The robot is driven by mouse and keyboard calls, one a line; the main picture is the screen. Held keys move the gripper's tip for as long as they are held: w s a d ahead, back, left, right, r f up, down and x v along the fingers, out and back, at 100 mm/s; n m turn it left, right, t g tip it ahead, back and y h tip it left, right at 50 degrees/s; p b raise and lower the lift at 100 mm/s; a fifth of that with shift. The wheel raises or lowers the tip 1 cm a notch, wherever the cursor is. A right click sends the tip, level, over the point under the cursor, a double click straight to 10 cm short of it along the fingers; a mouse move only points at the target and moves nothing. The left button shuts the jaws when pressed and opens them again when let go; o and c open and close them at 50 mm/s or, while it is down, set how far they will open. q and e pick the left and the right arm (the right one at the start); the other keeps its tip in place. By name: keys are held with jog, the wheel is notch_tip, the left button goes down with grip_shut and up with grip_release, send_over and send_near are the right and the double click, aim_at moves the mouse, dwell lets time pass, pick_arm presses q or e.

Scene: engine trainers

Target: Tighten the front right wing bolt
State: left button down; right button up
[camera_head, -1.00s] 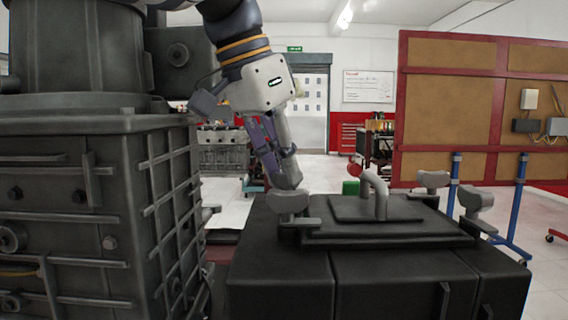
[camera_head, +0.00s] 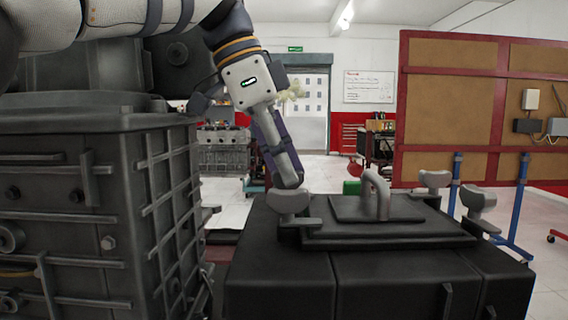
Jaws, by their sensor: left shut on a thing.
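A grey wing bolt (camera_head: 288,201) stands at the left end of the dark cover plate (camera_head: 385,235) on the black engine box (camera_head: 290,270). My left gripper (camera_head: 290,184) comes down from the upper left and is shut on the top of this bolt; its fingers hide part of the wings. Another wing bolt (camera_head: 478,199) stands at the plate's right end, and a third (camera_head: 434,181) is farther back on the right. Nothing touches these two. Which bolt counts as front right cannot be told from the picture alone. My right gripper is not in view.
A bent grey pipe handle (camera_head: 378,190) rises from the middle of the cover. A large dark engine block (camera_head: 80,220) stands close on the left. A red-framed board (camera_head: 480,110) and blue stand legs (camera_head: 520,200) are behind on the right.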

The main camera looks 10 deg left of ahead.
pick_arm(q)
jog(key=shift+m, duration=0.6)
jog(key=c, duration=1.6)
grip_release()
